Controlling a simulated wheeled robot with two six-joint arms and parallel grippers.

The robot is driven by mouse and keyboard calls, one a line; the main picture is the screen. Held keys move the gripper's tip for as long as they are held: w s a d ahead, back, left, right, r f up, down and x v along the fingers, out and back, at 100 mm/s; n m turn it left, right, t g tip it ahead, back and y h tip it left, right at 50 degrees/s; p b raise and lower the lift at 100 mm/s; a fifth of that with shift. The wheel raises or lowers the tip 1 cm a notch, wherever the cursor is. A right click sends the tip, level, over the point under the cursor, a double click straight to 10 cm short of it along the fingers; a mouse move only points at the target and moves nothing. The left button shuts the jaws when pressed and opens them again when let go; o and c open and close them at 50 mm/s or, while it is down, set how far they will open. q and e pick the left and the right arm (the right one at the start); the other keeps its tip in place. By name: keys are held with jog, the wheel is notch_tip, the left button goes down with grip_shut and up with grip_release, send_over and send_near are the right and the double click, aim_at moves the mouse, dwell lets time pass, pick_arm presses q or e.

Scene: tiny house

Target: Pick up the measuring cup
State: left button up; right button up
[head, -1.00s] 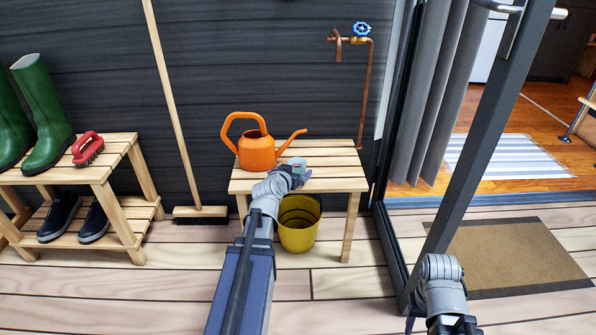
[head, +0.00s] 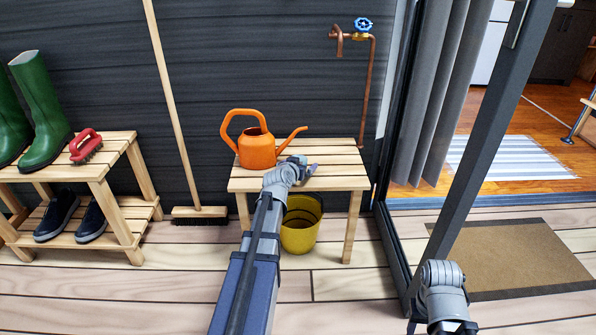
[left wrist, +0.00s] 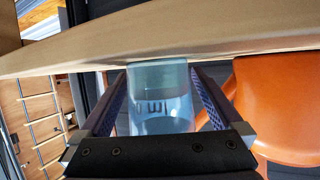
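The measuring cup (left wrist: 160,92) is a clear bluish cup with dark markings, seen in the left wrist view between the fingers of my left gripper (left wrist: 159,82). In the head view my left gripper (head: 304,168) is at the slatted bench top, right of the orange watering can, and hides most of the cup. The fingers stand on both sides of the cup, with slim gaps near its lower part, so the gripper looks open around it. My right arm shows at the lower right of the head view; its fingers are out of frame.
The orange watering can (head: 257,148) stands on the wooden bench (head: 337,182), close beside my left gripper. A yellow bucket (head: 300,232) is under the bench. A broom (head: 200,212) and a shoe rack (head: 122,150) are left. The door frame (head: 478,150) stands right.

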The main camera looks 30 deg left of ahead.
pick_arm(q)
jog(key=c, duration=1.4)
jog(key=shift+r+p, duration=0.35)
notch_tip(320, 180, up, 17)
jog(key=p, duration=1.7)
jog(key=shift+r, duration=0.15)
jog(key=shift+r, duration=0.1)
